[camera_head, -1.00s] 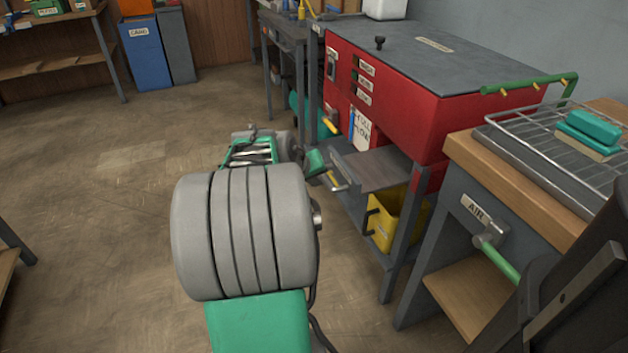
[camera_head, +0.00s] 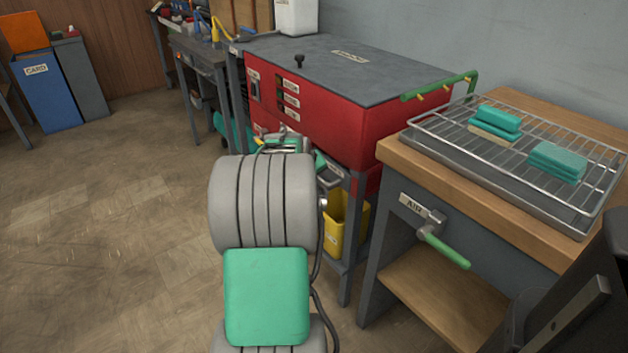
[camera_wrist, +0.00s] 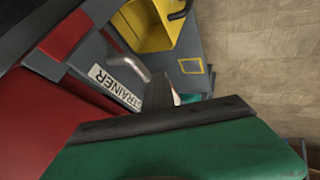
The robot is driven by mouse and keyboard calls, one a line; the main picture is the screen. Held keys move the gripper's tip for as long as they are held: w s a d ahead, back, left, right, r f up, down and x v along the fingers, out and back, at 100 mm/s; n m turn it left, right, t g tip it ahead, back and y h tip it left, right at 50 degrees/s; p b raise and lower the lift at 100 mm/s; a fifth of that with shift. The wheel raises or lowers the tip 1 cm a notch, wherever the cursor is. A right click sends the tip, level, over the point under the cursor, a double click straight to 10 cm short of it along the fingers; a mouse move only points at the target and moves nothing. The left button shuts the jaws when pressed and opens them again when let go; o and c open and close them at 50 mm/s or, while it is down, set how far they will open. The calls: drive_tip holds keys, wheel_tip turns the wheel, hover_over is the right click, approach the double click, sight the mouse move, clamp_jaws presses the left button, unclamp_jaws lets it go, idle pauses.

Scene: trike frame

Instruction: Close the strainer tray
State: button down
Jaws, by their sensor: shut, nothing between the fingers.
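The strainer tray's grey front shows in the wrist view, with a white STRAINER label (camera_wrist: 115,86) and a bent metal handle (camera_wrist: 130,64). In the head view the strainer tray (camera_head: 336,170) shows as a small grey part under the red cabinet, partly behind my arm; how far it stands out is unclear. My gripper (camera_wrist: 158,96) is shut and empty, its dark fingertips close to the handle and label. Contact cannot be told. In the head view my arm mostly hides the gripper.
The red cabinet (camera_head: 335,115) stands above the tray. A yellow bin (camera_head: 335,222) sits below. To the right is a wooden-topped bench (camera_head: 385,151) with a wire rack (camera_head: 450,130) and a green AIR handle (camera_head: 445,250). Open floor (camera_head: 110,220) lies to the left.

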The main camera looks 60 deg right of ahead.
drive_tip(key=shift+s+d+r, duration=0.1)
drive_tip(key=shift+d+r, duration=0.1)
drive_tip(key=shift+d, duration=0.05)
drive_tip(key=w+a+r+n+t+y+p, duration=0.1)
drive_tip(key=w+a+r+p, duration=0.35)
drive_tip(key=a+r, duration=0.4)
drive_tip(key=w+a+r+n+t+y+p, duration=0.1)
drive_tip(key=w+a+r+p, duration=0.35)
drive_tip(key=a, duration=0.75)
drive_tip(key=w+a+r+n+t+y+p, duration=0.1)
drive_tip(key=w+a+r+p, duration=0.1)
drive_tip(key=a+r+p, duration=0.7)
drive_tip(key=s+a+r+n+y+p, duration=0.1)
drive_tip(key=a+r+p, duration=0.1)
drive_tip(key=a, duration=0.7)
drive_tip(key=s+a+r+n+g+y+p, duration=0.1)
drive_tip(key=s+a+r+y+p, duration=0.1)
drive_tip(key=a+p, duration=0.3)
drive_tip(key=s+a+r+n+y+p, duration=0.1)
drive_tip(key=a+r+n+p, duration=0.1)
drive_tip(key=a, duration=1.1)
wheel_tip(320, 180, up, 2)
drive_tip(key=shift+s+r+y+p, duration=0.15)
drive_tip(key=shift+s+y+p, duration=0.25)
drive_tip(key=shift+p, duration=0.5)
